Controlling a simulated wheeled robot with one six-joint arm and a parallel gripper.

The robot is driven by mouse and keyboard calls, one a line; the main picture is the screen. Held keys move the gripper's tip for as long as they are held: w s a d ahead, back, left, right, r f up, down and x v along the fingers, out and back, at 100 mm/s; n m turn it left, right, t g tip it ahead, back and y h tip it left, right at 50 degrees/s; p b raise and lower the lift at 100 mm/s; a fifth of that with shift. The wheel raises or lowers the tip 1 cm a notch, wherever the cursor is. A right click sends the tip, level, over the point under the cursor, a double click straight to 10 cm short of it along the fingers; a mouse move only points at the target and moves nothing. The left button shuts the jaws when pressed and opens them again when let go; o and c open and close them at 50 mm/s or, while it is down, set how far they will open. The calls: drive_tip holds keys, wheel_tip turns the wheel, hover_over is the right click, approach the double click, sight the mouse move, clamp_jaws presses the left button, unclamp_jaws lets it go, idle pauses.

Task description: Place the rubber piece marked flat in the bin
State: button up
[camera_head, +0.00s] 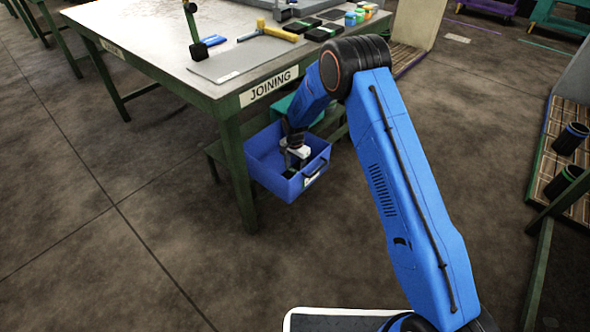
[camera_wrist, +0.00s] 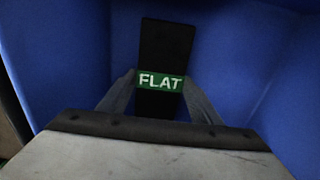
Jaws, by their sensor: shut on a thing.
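The rubber piece marked FLAT (camera_wrist: 165,40) is a black flat strip with a green band and white letters. In the wrist view it lies between the two fingers of my gripper (camera_wrist: 160,97), which is shut on it. The blue bin (camera_head: 265,148) stands low beside the table leg in the head view. My gripper (camera_head: 297,158) is down inside the bin's opening. The bin's blue walls (camera_wrist: 52,60) surround the piece in the wrist view. In the head view the piece is mostly hidden by my arm and gripper; whether it touches the bin floor I cannot tell.
The table labelled JOINING (camera_head: 150,45) stands above and behind the bin, its green leg (camera_head: 238,170) just left of it. A yellow-handled hammer (camera_head: 268,30), dark pads and coloured jars lie on top. A rack with black sleeves (camera_head: 571,138) stands at right. The floor in front is clear.

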sight(295, 171)
drive_tip(key=shift+f, duration=0.1)
drive_tip(key=o, duration=1.3)
drive_tip(key=shift+c, duration=0.2)
drive_tip(key=shift+r, duration=3.9)
